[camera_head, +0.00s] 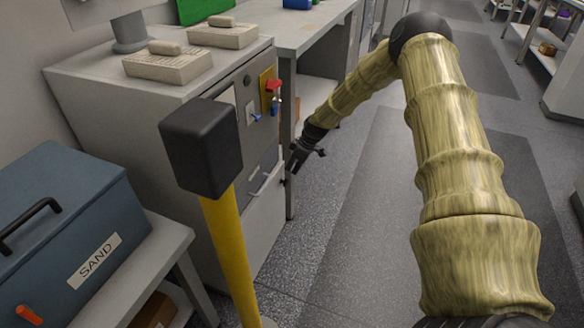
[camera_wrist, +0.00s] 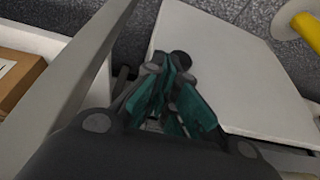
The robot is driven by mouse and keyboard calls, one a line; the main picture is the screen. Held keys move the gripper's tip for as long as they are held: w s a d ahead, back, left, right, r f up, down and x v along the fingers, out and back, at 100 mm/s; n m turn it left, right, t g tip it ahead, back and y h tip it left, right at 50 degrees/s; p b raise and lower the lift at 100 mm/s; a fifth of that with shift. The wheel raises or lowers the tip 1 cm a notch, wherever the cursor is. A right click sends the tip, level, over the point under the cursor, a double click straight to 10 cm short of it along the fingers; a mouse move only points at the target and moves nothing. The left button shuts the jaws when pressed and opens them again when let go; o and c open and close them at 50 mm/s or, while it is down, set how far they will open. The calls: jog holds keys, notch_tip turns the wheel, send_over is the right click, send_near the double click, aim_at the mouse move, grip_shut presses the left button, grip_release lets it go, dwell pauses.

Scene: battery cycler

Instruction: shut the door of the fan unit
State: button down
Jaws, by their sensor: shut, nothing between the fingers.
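A grey cabinet (camera_head: 110,88), seemingly the fan unit, stands left of centre in the head view. A pale panel with a light handle (camera_head: 265,180) is low on its front; it looks like the door (camera_head: 264,222). I cannot tell how far it stands open. My gripper (camera_head: 290,176) is low at the cabinet's right front edge, close to this panel. In the wrist view my gripper (camera_wrist: 172,66) is shut and empty, with its dark teal fingers together. A flat white panel (camera_wrist: 240,65) lies right beside the fingertips; contact is unclear.
A yellow post with a black head (camera_head: 203,147) stands before the cabinet. A blue SAND box (camera_head: 60,225) sits on a low bench at left. A workbench (camera_head: 308,28) adjoins the cabinet behind my gripper. The grey floor (camera_head: 345,235) to the right is clear.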

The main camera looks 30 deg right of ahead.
jog(key=s+d+r+p, duration=0.2)
jog(key=s+d+r, duration=0.2)
jog(key=r, duration=0.5)
jog(key=shift+s+d, duration=0.15)
jog(key=shift+s, duration=0.45)
